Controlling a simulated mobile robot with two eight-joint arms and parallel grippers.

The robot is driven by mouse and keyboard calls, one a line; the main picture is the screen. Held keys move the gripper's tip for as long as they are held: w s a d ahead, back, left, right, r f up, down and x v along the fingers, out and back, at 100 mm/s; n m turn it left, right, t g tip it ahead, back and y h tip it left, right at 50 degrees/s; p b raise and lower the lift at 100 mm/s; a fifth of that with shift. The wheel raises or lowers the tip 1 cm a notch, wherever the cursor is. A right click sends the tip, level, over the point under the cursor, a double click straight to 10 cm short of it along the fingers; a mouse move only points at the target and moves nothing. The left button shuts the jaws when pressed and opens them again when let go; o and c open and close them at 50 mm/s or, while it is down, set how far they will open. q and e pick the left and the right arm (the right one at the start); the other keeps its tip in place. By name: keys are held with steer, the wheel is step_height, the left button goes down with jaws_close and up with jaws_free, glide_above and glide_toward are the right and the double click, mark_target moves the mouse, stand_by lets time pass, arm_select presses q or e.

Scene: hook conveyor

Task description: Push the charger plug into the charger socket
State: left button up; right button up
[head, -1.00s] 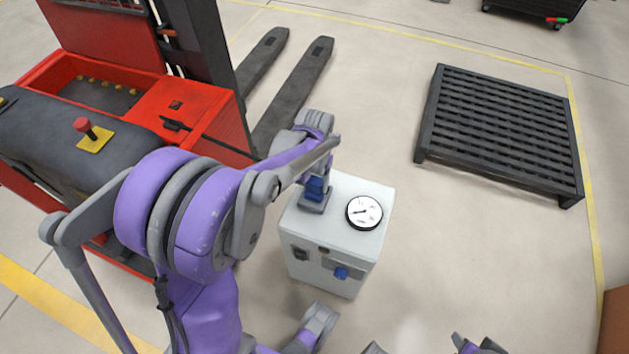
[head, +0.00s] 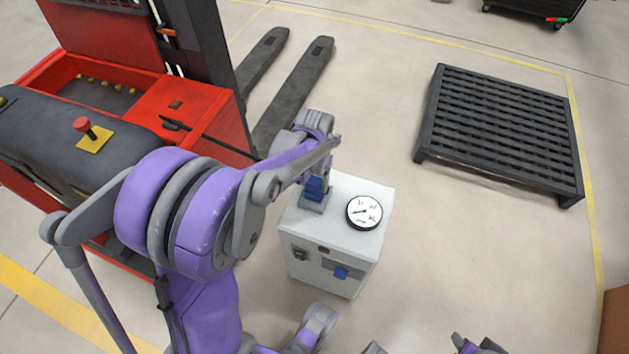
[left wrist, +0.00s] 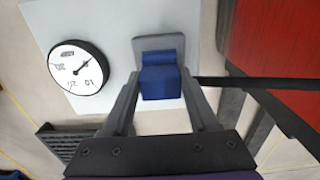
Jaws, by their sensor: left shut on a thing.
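The blue charger plug (head: 315,187) is in my left gripper (head: 318,179), above the top of a white cabinet (head: 330,237). In the left wrist view the plug (left wrist: 161,82) sits between the two fingers of my left gripper (left wrist: 160,97), which are shut on it. The grey charger socket (head: 311,207) is on the cabinet top, under the plug. Its grey plate (left wrist: 158,43) shows behind the plug in the left wrist view. The plug overlaps the socket in both views, and its far end is hidden. I cannot tell how deep it sits.
A round white dial (head: 364,211) is on the cabinet top, right of the socket. A red and black forklift (head: 190,105) stands close on the left. A black pallet (head: 503,132) lies at the right. The floor between cabinet and pallet is clear.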

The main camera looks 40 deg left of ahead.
arm_select(q)
steer(key=shift+f+b, duration=0.3)
steer(key=shift+f, duration=0.2)
steer(key=o, duration=1.3)
steer(key=shift+o, duration=0.2)
step_height(320, 180, up, 11)
steer(key=p, duration=0.2)
steer(key=shift+p, duration=0.35)
